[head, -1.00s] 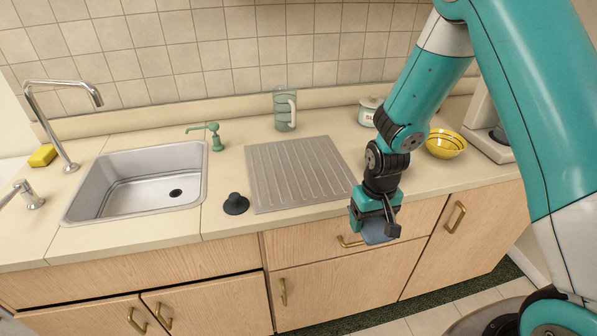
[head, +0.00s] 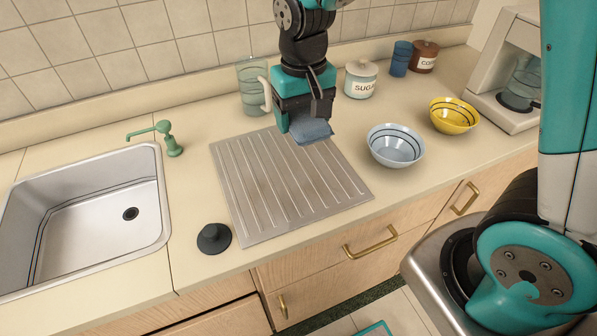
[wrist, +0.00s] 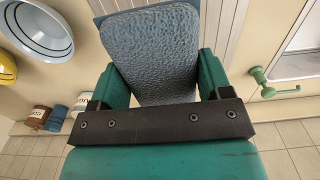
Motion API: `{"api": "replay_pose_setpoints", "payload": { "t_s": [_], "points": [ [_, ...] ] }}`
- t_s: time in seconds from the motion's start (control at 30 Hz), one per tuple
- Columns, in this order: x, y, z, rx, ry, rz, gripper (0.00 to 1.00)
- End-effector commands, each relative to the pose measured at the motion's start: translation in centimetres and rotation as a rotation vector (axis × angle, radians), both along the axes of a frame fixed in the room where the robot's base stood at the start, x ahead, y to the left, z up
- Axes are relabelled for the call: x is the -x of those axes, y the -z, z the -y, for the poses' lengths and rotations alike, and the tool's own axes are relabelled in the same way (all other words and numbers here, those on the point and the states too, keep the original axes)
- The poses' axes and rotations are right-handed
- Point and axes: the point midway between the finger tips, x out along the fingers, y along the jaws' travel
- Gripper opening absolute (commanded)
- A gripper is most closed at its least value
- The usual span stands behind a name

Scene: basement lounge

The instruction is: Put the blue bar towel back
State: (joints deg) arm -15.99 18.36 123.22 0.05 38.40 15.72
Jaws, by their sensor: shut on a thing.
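The blue bar towel (head: 311,132) is a small folded grey-blue cloth. My gripper (head: 303,122) is shut on it and holds it over the upper right part of the ribbed metal drainboard (head: 285,195). In the wrist view the towel (wrist: 152,52) hangs between the two green fingers (wrist: 160,85), with its textured face showing. Whether the towel touches the drainboard cannot be told.
A glass pitcher (head: 252,90) stands just left of my gripper. A pale blue bowl (head: 396,146), a yellow bowl (head: 454,116) and a sugar canister (head: 361,80) are to the right. A dark sink plug (head: 214,238) lies left of the drainboard, near the sink (head: 90,225).

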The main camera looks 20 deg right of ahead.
Motion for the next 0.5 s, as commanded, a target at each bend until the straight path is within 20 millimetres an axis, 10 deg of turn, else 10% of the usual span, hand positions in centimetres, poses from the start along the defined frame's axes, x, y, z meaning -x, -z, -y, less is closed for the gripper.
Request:
{"api": "replay_pose_setpoints", "payload": {
  "t_s": [0.5],
  "points": [
    [0.0,12.7,0.3,0.001,0.004,-0.003,0.50]
  ]
}}
